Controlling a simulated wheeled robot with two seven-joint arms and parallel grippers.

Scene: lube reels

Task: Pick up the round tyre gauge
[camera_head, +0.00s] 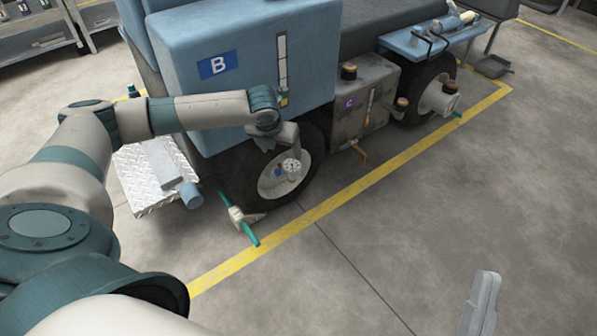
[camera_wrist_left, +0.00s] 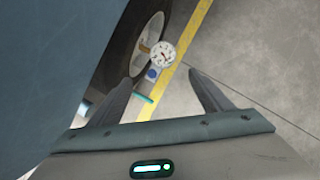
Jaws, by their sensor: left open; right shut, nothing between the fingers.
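The round tyre gauge (camera_head: 292,168) has a white dial and shows in front of the pale hub of the near wheel (camera_head: 268,188). In the left wrist view the gauge (camera_wrist_left: 163,54) lies beyond my fingertips, near the middle, with a brass-coloured part on its left. My left gripper (camera_head: 284,146) is just above the gauge in the head view. In the left wrist view my left gripper (camera_wrist_left: 160,77) has its fingers spread apart, with nothing held between them. My right gripper (camera_head: 487,285) shows only in part at the bottom right, with its fingers together, away from the gauge.
The blue vehicle body (camera_head: 240,60) stands close behind my left arm. A grey box (camera_head: 362,95) with knobs sits to its right. A teal rod (camera_head: 239,218) with a pale piece lies by the wheel. A metal tread step (camera_head: 150,180) is at left. The floor beyond the yellow line (camera_head: 345,192) is clear.

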